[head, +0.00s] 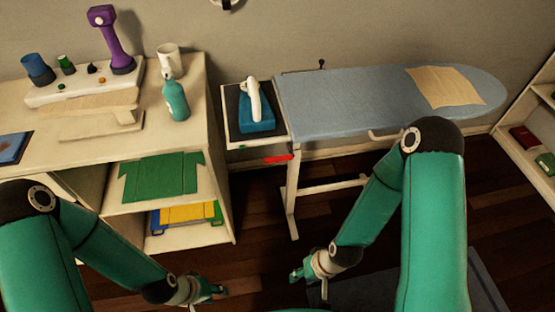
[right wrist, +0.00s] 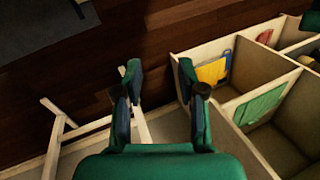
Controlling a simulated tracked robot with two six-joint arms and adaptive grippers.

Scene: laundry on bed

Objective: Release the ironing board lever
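The ironing board (head: 345,105) has a blue-grey cover and stands against the wall in the head view. A red lever (head: 278,159) sits under its left end, below the iron rest. White legs of the board (head: 291,205) show below, and also at the left of the right wrist view (right wrist: 55,145). My right gripper (head: 299,273) is low in front of the board, apart from the lever; the right wrist view shows its fingers (right wrist: 160,80) spread with nothing between them. My left gripper (head: 217,290) is low in front of the shelf unit; its opening is too small to tell.
A white and blue iron (head: 255,108) stands on the rest at the board's left end. A beige cloth (head: 445,86) lies on the board. A shelf unit (head: 225,190) with folded clothes stands left, another shelf (head: 515,150) right. Dark floor lies between.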

